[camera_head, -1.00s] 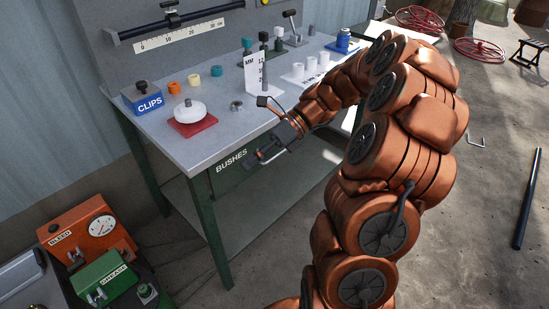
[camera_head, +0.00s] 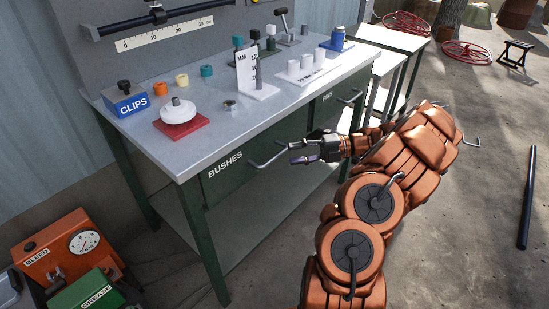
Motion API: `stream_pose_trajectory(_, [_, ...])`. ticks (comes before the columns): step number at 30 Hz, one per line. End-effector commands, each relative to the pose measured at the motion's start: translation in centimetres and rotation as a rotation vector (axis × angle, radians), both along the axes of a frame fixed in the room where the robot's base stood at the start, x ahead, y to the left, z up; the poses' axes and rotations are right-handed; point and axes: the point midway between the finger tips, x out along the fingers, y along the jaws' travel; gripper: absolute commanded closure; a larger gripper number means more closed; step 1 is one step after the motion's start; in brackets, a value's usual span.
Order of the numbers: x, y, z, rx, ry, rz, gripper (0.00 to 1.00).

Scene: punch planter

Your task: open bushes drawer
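The bushes drawer (camera_head: 228,178) is a dark green front marked BUSHES under the workbench's near edge. It looks flush with the bench. Its grey bar handle (camera_head: 265,163) sticks out at the right part of the front. My gripper (camera_head: 292,153) is just right of the handle, pointing left toward it, with its fingertips close to the handle's right end. I cannot tell whether they touch it. The fingers are small and dark here, so their opening is unclear.
A pins drawer (camera_head: 325,103) with its own handle (camera_head: 350,97) is to the right. The benchtop (camera_head: 205,140) holds a clips box (camera_head: 125,104), a red block (camera_head: 181,126) and several small parts. An orange bleed box (camera_head: 66,246) stands lower left. The floor in front is open.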

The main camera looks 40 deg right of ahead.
Motion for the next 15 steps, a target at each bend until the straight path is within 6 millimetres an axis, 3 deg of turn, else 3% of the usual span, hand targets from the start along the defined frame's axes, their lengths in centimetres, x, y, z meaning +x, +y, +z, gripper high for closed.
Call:
stream_pose_trajectory(9, [2.4, 4.1, -0.8, 0.001, 0.000, 0.005, 0.61])
stream_pose_trajectory(15, [3.2, 5.5, -0.9, -0.001, -0.002, 0.005, 0.61])
